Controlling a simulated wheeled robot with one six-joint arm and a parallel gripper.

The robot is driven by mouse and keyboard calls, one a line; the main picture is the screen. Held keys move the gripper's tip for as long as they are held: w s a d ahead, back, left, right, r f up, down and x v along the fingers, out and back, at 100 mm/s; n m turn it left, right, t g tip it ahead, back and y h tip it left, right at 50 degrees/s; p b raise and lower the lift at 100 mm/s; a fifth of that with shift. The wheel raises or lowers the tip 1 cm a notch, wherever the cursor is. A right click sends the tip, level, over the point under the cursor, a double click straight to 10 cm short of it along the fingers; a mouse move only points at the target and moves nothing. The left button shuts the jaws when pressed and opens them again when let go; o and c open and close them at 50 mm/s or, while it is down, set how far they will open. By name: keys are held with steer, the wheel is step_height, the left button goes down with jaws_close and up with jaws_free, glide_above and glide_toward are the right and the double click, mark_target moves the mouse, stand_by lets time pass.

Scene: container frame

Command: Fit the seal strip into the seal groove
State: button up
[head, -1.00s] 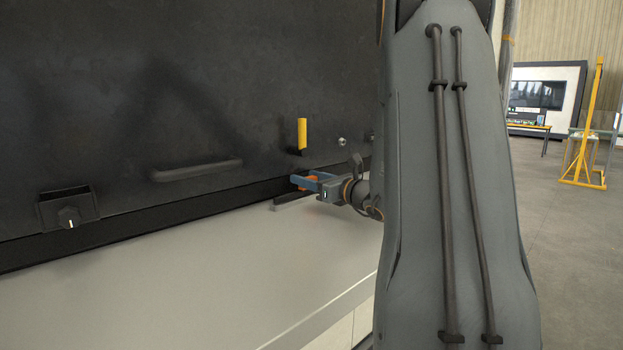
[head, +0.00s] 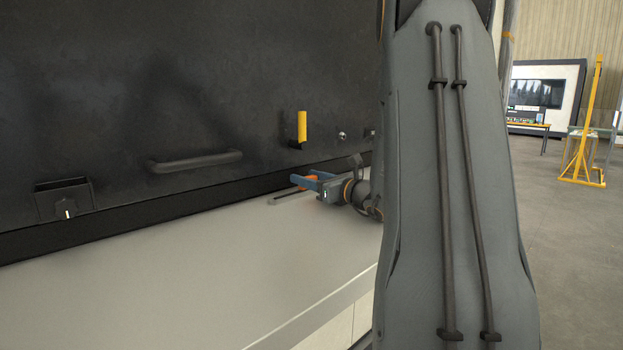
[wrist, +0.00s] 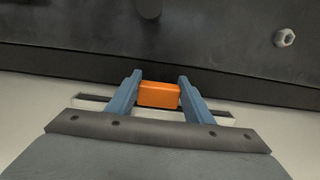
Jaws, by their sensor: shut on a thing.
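My gripper (head: 306,182) has its two blue fingers closed on the sides of an orange block (wrist: 159,94). The orange block appears to be the strip's grip, but the join is hidden. The strip lies roughly along the foot of the dark panel. I cannot clearly make out the seal groove, nor whether the strip touches the bench.
The pale bench top (head: 150,270) is clear at left. My arm hides the right part.

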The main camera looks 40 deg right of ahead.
steer(key=o, duration=1.2)
steer(key=shift+c, duration=0.2)
steer(key=shift+f, duration=0.1)
steer(key=s, duration=0.2)
steer(key=s+b, duration=0.1)
steer(key=s, duration=0.1)
steer(key=s+d+b, duration=0.1)
steer(key=s, duration=0.2)
steer(key=shift+s, duration=0.35)
